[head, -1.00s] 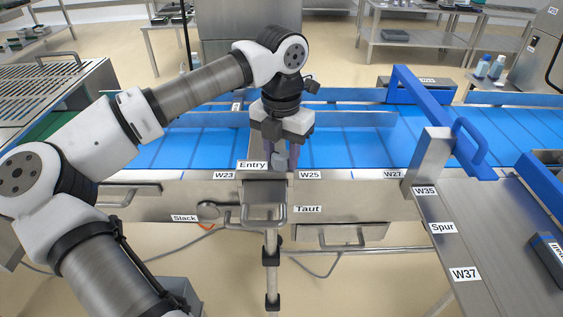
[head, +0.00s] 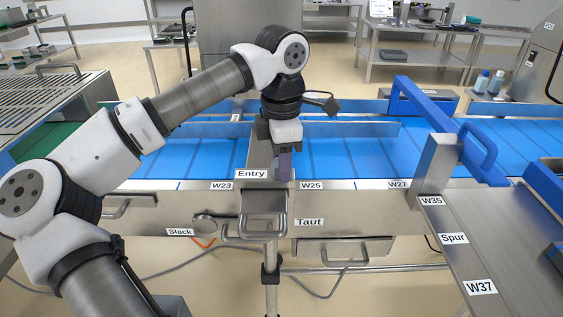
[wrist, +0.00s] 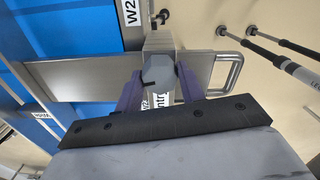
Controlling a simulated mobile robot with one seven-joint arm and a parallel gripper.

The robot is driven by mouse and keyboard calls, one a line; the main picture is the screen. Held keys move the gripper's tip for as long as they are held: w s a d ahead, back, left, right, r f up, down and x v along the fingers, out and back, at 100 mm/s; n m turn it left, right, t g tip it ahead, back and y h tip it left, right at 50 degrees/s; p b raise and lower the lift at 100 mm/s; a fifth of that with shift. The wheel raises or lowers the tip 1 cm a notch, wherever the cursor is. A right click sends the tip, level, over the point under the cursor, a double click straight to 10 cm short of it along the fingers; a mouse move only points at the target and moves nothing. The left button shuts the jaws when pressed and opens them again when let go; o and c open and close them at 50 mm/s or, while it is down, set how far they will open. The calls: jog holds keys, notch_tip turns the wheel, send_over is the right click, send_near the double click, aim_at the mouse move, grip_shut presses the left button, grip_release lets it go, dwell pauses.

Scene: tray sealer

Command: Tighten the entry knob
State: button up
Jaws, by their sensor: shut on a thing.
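The grey entry knob (wrist: 158,70) shows in the wrist view between my two purple fingers, on a metal block at the belt's edge. My gripper (wrist: 160,92) is shut on it, with one finger on either side. In the head view my gripper (head: 283,168) points straight down beside the "Entry" label (head: 251,174) at the front rail. The knob is mostly hidden there behind the near finger. The "Slack" label (head: 180,231) is on the left and the "Taut" label (head: 309,222) on the right of the bracket below.
The blue belt (head: 340,152) runs behind the rail. A metal handle (head: 255,228) juts out just below my gripper. A round fitting (head: 205,222) is near "Slack". A metal post (head: 435,165) and blue arm (head: 445,125) stand to the right.

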jog(key=shift+m, duration=0.6)
jog(key=o, duration=1)
jog(key=shift+c, duration=0.2)
notch_tip(320, 180, up, 14)
jog(key=shift+b, duration=0.4)
jog(key=shift+d+f, duration=0.1)
jog(key=shift+d, duration=0.05)
